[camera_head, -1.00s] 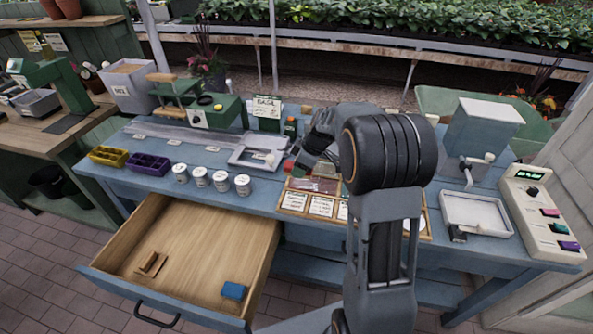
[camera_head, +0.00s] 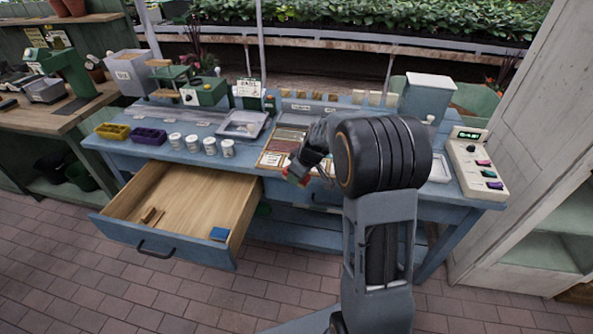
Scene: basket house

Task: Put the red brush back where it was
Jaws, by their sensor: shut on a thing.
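My gripper (camera_head: 298,174) is shut on a small red thing (camera_head: 304,181), seemingly the red brush. It is mostly hidden by the fingers, so its shape is unclear. The gripper is in front of the blue workbench (camera_head: 345,188), to the right of the open drawer (camera_head: 180,187) as pictured. My arm hides part of the bench's right side. In the drawer lie a blue block (camera_head: 219,234) and a small brown wooden piece (camera_head: 152,215). Most of the drawer floor is bare.
On the bench stand several white pots (camera_head: 210,146), a purple tray (camera_head: 149,136), a yellow tray (camera_head: 112,131), a grey tray (camera_head: 243,124) and a labelled card board (camera_head: 272,160). A control box with buttons (camera_head: 477,165) is at the right end. The brick floor in front is clear.

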